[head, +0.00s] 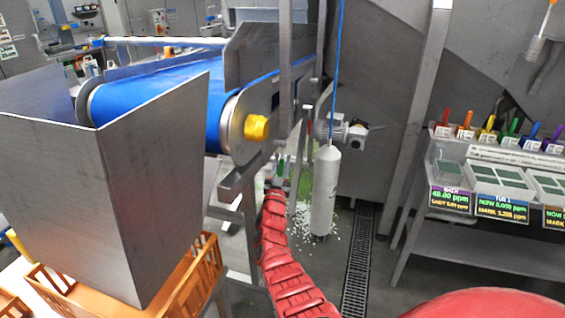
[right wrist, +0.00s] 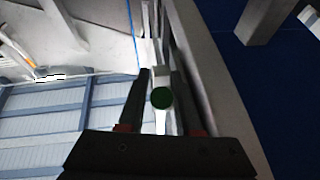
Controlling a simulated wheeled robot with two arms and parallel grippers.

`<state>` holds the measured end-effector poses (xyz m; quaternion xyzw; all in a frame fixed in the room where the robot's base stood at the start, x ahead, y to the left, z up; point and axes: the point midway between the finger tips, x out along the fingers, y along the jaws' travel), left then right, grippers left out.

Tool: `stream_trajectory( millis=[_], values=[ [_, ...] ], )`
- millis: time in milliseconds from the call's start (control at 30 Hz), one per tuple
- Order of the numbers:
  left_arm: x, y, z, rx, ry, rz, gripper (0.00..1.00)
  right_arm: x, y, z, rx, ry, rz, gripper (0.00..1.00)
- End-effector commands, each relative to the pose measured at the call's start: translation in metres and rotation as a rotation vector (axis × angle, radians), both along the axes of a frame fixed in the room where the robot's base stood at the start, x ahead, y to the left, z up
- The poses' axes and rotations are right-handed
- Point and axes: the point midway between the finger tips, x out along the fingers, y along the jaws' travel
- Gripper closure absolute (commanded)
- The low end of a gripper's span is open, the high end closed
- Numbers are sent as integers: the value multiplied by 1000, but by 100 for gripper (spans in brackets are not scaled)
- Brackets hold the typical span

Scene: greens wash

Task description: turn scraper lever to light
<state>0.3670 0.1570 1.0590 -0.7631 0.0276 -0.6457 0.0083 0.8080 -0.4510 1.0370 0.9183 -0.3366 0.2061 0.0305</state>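The lever with a round dark green knob (right wrist: 162,98) shows in the right wrist view, between the two dark fingers of my right gripper (right wrist: 161,80). The fingers stand apart, one on each side of the knob; I cannot tell whether they touch it. A pale grey block shows just behind the knob. In the head view my right gripper (head: 282,168) is small, at the end of my red arm, below the blue conveyor (head: 165,90) and beside its frame. The lever is too small to make out there, and its marked positions are not readable. My left gripper is out of view.
A steel hopper (head: 140,190) stands at the left over an orange crate (head: 190,285). A white cylinder (head: 325,190) hangs on a blue cord right of my right gripper. A bench (head: 470,240) with trays and coloured handles stands at the right. A drain grate (head: 358,265) runs along the floor.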

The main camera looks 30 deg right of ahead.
Motion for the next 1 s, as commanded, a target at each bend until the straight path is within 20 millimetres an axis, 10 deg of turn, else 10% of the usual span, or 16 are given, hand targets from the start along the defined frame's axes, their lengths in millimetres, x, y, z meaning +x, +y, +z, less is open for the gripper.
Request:
stream_trajectory(
  millis=[367,1000],
  values=[
    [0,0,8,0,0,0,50,-13,12,-7,-1,1,1,67],
    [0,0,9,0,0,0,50,-102,89,-60,1,1,-1,67]
  ],
)
